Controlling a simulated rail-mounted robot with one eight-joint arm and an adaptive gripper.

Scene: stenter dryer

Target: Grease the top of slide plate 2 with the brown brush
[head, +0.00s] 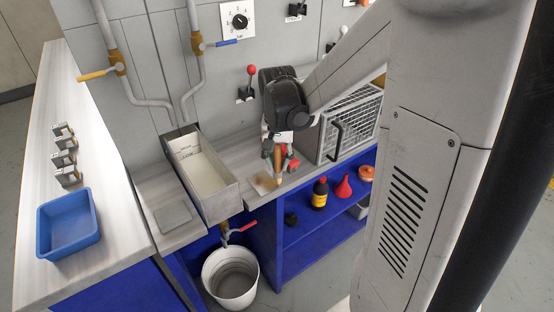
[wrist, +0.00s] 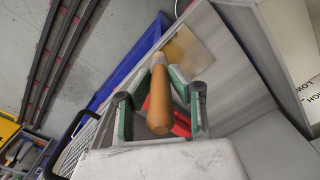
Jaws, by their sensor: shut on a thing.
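My gripper (head: 279,160) is shut on the brown brush (head: 278,167), which hangs steeply downward over the bench right of the trough. In the wrist view my gripper (wrist: 160,84) has its green-edged fingers on both sides of the brush's brown handle (wrist: 158,106). A tan plate (head: 263,184) lies flat on the bench just below the brush; it also shows in the wrist view (wrist: 188,54). I cannot tell whether the brush tip touches it. A grey square plate (head: 173,214) lies on the bench left of the trough. No number is readable on either plate.
An open trough (head: 212,187) stands left of my gripper, and a wire-mesh cage (head: 350,123) close on its right. A red-knobbed lever (head: 250,78) is on the panel behind. A white bucket (head: 231,279) stands below. A blue tray (head: 68,222) sits on the left counter.

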